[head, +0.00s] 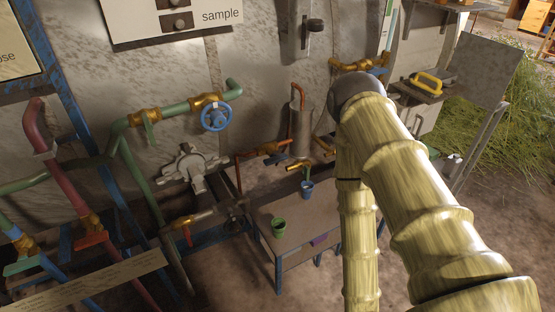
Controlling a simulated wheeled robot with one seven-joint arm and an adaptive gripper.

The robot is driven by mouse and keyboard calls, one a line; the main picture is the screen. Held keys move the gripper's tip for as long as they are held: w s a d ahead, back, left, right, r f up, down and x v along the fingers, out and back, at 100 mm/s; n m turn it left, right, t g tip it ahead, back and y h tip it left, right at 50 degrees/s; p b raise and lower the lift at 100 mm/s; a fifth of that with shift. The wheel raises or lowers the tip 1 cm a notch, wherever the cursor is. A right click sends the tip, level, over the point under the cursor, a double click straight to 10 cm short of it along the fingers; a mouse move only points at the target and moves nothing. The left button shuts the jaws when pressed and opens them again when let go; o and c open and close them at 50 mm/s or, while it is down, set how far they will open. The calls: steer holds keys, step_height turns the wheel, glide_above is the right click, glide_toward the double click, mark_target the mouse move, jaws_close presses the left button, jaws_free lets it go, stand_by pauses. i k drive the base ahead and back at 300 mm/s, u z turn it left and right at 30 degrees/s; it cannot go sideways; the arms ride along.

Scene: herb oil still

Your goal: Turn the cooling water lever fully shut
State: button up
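Several lever valves show in the head view, and no readable label tells me which is the cooling water lever. A green lever (151,135) hangs down from a brass valve (145,115) on the green pipe (122,124). A teal lever (22,266) sits on a blue pipe at the lower left, beside a red lever (92,240) on the dark red pipe (55,170). An orange-red lever (284,146) is on a brass valve in the middle. My bent arm fills the right middle; its lower link leaves the bottom edge, and my gripper is not in view.
A blue handwheel (215,117) is right of the green lever. A sign board (95,285) crosses the lower left.

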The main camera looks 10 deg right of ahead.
mark_target(274, 158)
steer(key=k, duration=1.3)
steer(key=u, duration=0.6)
steer(key=i, duration=1.25)
steer(key=z, duration=0.8)
steer(key=i, duration=0.4)
steer(key=z, duration=0.35)
